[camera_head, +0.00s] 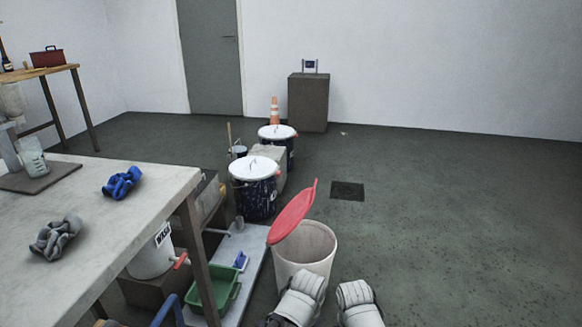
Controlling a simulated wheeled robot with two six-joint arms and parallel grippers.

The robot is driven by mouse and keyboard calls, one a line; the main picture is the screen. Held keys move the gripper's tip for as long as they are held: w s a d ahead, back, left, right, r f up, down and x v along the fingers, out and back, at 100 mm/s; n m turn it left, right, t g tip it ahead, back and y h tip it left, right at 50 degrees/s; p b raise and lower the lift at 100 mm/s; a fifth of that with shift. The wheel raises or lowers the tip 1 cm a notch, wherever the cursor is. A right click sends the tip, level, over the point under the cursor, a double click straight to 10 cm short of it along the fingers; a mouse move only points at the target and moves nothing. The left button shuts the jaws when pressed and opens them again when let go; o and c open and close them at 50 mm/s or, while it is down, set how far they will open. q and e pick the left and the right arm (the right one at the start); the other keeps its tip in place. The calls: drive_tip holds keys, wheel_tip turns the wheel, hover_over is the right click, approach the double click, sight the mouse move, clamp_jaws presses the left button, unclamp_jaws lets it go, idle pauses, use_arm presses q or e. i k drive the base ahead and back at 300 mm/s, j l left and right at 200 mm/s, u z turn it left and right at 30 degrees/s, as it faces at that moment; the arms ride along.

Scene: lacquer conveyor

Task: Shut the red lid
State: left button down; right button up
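The red lid (295,212) is a round disc seen nearly edge-on. It stands tilted up steeply at the left rim of an open, pale round bin (308,259) on the floor. The bin's mouth is uncovered and its inside shows. Two pale rounded parts of my arms show at the bottom edge, just in front of the bin and to its right. No gripper fingers show, and nothing of mine is seen touching the lid.
A worktable (120,218) with a blue cloth (122,182) and a grey cloth (55,238) stands at left. A low grey platform (249,245) with a green tray (212,289) lies left of the bin. White-lidded drums (256,198) stand behind. The floor to the right is clear.

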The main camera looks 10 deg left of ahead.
sight(292, 216)
drive_tip(key=i+l+u, duration=0.3)
drive_tip(key=i, duration=0.2)
drive_tip(key=i+l+u, duration=0.3)
drive_tip(key=i, duration=0.15)
